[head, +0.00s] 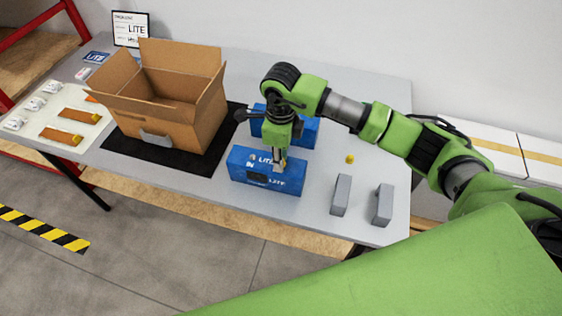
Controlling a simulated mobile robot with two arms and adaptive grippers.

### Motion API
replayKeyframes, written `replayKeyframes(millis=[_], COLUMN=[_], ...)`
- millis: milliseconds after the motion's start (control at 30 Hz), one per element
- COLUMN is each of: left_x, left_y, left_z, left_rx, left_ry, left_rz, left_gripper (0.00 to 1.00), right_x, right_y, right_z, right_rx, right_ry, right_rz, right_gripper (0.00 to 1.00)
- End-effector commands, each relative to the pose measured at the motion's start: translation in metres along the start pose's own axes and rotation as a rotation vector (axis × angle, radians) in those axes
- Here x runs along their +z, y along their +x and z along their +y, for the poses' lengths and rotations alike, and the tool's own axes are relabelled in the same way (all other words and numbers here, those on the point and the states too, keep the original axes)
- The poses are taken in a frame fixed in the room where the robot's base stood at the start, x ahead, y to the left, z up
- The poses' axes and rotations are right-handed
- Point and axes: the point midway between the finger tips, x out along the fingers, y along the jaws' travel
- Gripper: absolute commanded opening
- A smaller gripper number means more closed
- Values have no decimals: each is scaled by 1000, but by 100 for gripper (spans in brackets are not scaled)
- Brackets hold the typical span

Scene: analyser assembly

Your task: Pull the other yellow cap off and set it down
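A blue analyser box (267,184) marked LITE stands upright near the table's front edge. A second blue box (305,132) stands behind it, partly hidden by my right arm. One small yellow cap (350,159) lies loose on the table to the right of the boxes. My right gripper (280,163) points down at the top of the front box. A small yellowish patch shows at its fingertips; it is too small to tell whether this is a cap in its grasp. My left gripper is out of view.
Two grey blocks (341,195) (382,205) stand at the table's right front. An open cardboard carton (160,105) stands on a black mat (133,158) to the left. Small white parts and orange-brown pieces lie at far left. Bare table surrounds the loose cap.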

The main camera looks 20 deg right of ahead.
Motion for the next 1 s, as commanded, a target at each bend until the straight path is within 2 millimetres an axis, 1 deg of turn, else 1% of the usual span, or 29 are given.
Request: replayKeyframes(millis=[33,233,267,300,333,567,1000], left_x=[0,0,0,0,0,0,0], left_y=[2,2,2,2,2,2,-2], left_z=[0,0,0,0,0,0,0], left_rx=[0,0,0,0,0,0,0], left_ry=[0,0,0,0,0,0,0], left_rz=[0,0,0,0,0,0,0], left_gripper=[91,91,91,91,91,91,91], right_x=[-5,-5,-5,-5,-5,-5,-5], right_y=[14,14,14,14,14,13,4], right_z=[5,5,5,5,5,5,6], right_rx=[11,11,11,11,11,12,14], right_ry=[-2,-2,-2,-2,-2,-2,-2], right_rz=[18,17,17,17,17,17,19], right_gripper=[0,0,14,4,0,0,0])
